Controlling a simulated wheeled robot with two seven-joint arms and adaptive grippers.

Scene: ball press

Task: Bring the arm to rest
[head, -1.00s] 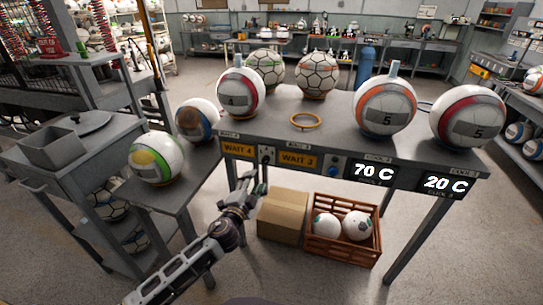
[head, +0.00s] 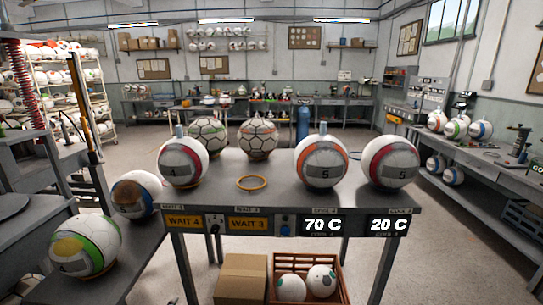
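Neither of my grippers shows in the head view now, and no part of my arms is in sight. The grey work table (head: 290,200) stands ahead with balls on its top. A ball marked 4 (head: 183,163) is at the left, and a ball marked 5 (head: 320,165) with a small grey piece on top is right of the middle. Another ball marked 5 (head: 390,163) is at the right end. Two hexagon-patterned balls, one on the left (head: 207,136) and one on the right (head: 258,139), sit at the back.
A yellow ring (head: 251,183) lies empty on the table. The lower side bench at left holds a green-yellow ball (head: 84,245) and an orange-blue ball (head: 137,194). A cardboard box (head: 240,279) and an orange crate (head: 333,263) with two balls are on the floor below.

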